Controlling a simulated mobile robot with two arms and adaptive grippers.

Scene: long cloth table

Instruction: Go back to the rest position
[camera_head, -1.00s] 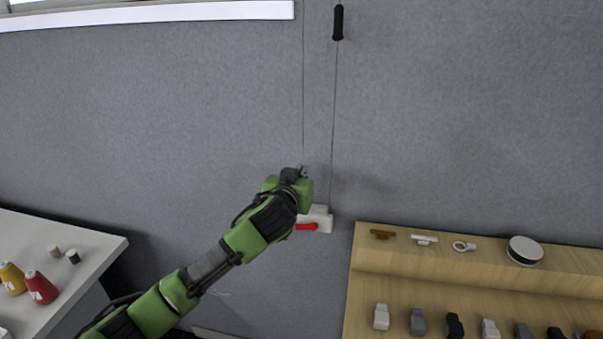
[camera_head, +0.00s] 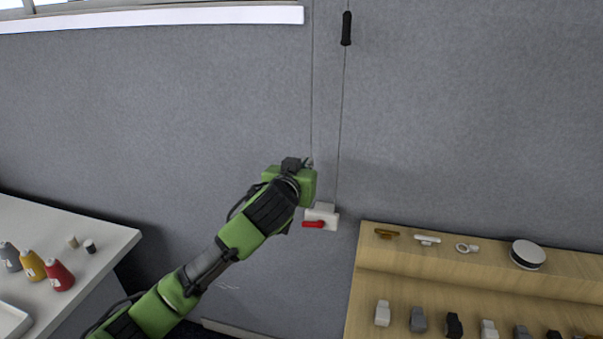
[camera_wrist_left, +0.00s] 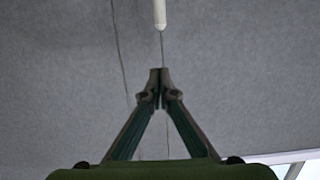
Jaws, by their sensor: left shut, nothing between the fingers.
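My left gripper (camera_head: 308,163) is at the end of the green arm, in front of the grey wall, just above and left of a white wall box with a red lever (camera_head: 313,224). In the left wrist view its fingers (camera_wrist_left: 160,75) are closed together with nothing between them. A thin cord and a white cord handle (camera_wrist_left: 159,14) show beyond the fingertips there. My right gripper is not in any view.
A wooden shelf (camera_head: 480,274) with several small items stands at the lower right. A white table (camera_head: 103,235) with thread spools is at the lower left. A black handle (camera_head: 346,28) hangs on a cord above. The wall between is clear.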

